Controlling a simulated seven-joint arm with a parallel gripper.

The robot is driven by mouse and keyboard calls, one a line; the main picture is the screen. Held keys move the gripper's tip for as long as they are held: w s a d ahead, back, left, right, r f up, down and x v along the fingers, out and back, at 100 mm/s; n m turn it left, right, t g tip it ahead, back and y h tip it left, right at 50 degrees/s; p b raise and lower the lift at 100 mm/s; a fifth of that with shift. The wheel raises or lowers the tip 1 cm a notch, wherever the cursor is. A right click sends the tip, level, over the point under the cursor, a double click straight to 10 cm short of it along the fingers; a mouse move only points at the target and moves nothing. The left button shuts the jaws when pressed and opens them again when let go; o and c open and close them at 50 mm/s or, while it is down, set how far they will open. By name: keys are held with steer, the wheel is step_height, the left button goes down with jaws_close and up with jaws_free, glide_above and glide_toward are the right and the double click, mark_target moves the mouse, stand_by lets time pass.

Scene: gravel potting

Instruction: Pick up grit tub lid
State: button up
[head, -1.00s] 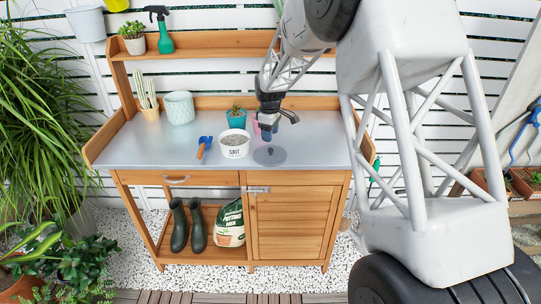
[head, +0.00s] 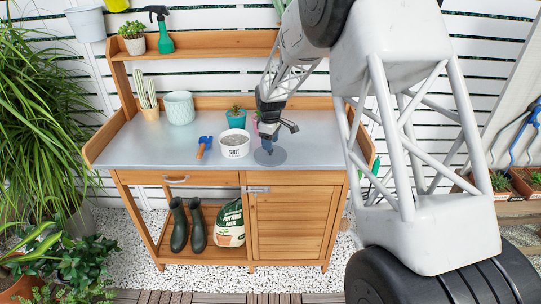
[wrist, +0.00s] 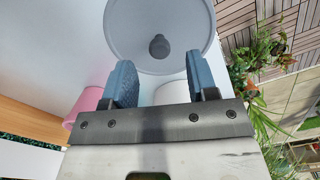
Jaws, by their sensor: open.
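The grit tub lid (head: 280,158) is a flat grey disc with a dark knob, lying on the metal bench top just right of the grit tub (head: 235,145). In the wrist view the lid (wrist: 185,25) fills the top, and its knob (wrist: 159,46) sits beyond and between the fingertips. My gripper (head: 267,149) is over the lid, pointing down. In the wrist view its two blue fingers (wrist: 200,72) are apart with nothing between them. In the head view the fingers cover the knob. I cannot tell the exact height of the fingertips above the knob.
A blue trowel (head: 205,146) lies left of the tub. A teal pot (head: 236,119) stands behind the tub, and a pink pot (wrist: 86,103) stands close to my gripper. A pale green pot (head: 180,108) is further left. The bench's front left is clear.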

mark_target(270, 153)
steer(key=shift+f, duration=2)
steer(key=shift+c, duration=0.4)
steer(key=c, duration=0.9)
